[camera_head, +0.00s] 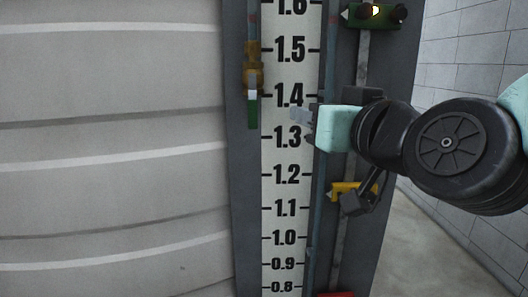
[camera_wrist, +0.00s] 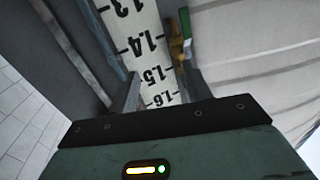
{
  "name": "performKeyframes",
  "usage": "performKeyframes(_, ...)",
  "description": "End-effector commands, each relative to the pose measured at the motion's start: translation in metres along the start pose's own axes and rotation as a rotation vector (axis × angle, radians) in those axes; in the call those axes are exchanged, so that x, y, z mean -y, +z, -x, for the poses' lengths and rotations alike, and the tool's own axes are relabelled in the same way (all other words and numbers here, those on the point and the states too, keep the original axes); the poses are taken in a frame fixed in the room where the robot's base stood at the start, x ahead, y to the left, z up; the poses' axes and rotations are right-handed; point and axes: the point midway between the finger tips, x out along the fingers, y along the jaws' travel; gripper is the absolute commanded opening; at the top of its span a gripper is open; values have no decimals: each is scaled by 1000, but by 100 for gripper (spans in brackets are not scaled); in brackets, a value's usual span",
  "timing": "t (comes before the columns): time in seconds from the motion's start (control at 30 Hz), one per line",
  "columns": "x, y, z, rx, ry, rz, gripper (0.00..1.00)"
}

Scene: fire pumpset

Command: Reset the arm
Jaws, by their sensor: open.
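My gripper (camera_head: 302,122) is in front of the white level scale (camera_head: 283,190) in the head view, near the 1.3 and 1.4 marks. My arm reaches in from the right. In the wrist view my gripper (camera_wrist: 158,92) has its two fingers apart, with the scale (camera_wrist: 140,38) showing between and beyond them. Nothing is seen between the fingers.
A brass valve with a green handle (camera_head: 253,110) is left of the scale and also shows in the wrist view (camera_wrist: 185,22). A green pointer (camera_head: 372,14) and a yellow pointer (camera_head: 347,190) are right of it. A ribbed tank wall (camera_head: 110,150) fills the left; a block wall (camera_head: 470,50) stands right.

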Motion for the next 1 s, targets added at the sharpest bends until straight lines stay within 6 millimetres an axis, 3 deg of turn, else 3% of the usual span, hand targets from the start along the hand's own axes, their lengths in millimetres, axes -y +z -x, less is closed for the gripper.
performKeyframes(0.1, 29, 69, 7, 279, -143, 30, 49)
performKeyframes(0.2, 43, 127, 29, 529, -233, 63, 49)
performKeyframes(0.3, 46, 178, 62, 789, -290, 105, 49)
performKeyframes(0.43, 34, 228, 114, 1108, -311, 172, 49)
performKeyframes(0.6, 11, 256, 166, 1396, -285, 250, 49)
performKeyframes(0.7, 2, 261, 183, 1481, -269, 278, 49)
performKeyframes(1.0, -2, 262, 189, 1516, -261, 290, 49)
